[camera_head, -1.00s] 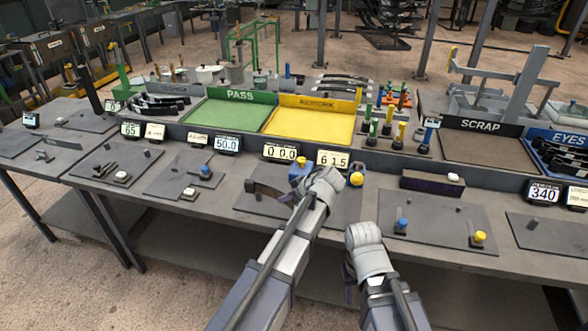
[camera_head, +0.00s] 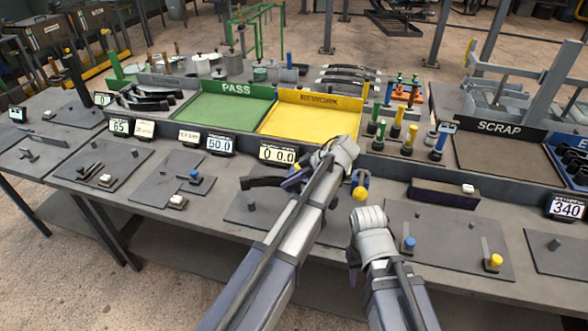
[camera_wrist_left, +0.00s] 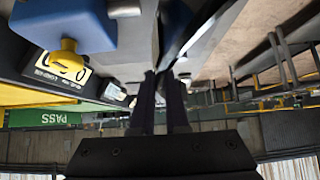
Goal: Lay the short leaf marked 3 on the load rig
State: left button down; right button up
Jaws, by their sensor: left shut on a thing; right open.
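My left gripper (camera_head: 298,182) is over the load rig plate (camera_head: 245,210), below the 0 0.0 display (camera_head: 278,155). It is shut on a dark bar that looks like the short leaf (camera_head: 260,182), which sticks out to the left. The mark 3 cannot be read, and the arm hides part of the grip. In the left wrist view the two fingers (camera_wrist_left: 161,100) are close together, near a blue block (camera_wrist_left: 65,22) with a yellow knob (camera_wrist_left: 68,58). Whether the leaf touches the rig cannot be told. My right gripper (camera_head: 354,262) is open at the bench's front edge, its tips mostly hidden.
A blue post with a yellow knob (camera_head: 359,194) stands right of my left wrist. Behind are the green PASS tray (camera_head: 225,108) and yellow REWORK tray (camera_head: 310,122). A long dark box (camera_head: 440,195) and a plate with blue and yellow knobs (camera_head: 450,235) lie to the right.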

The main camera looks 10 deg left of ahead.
pick_arm(q)
jog(key=shift+w+r, duration=0.2)
jog(key=shift+w, duration=0.1)
pick_arm(e)
jog(key=shift+w+r, duration=0.1)
jog(key=shift+w, duration=0.2)
pick_arm(q)
jog(key=shift+f, duration=0.15)
notch_tip(320, 180, down, 8)
jog(key=b, duration=0.8)
jog(key=shift+f, duration=0.1)
pick_arm(e)
notch_tip(320, 180, down, 8)
jog(key=shift+f, duration=0.2)
pick_arm(q)
jog(key=shift+s, duration=0.5)
dwell(0.6)
jog(key=shift+f+b, duration=0.2)
jog(key=shift+b, duration=0.2)
pick_arm(e)
jog(key=shift+f, duration=0.2)
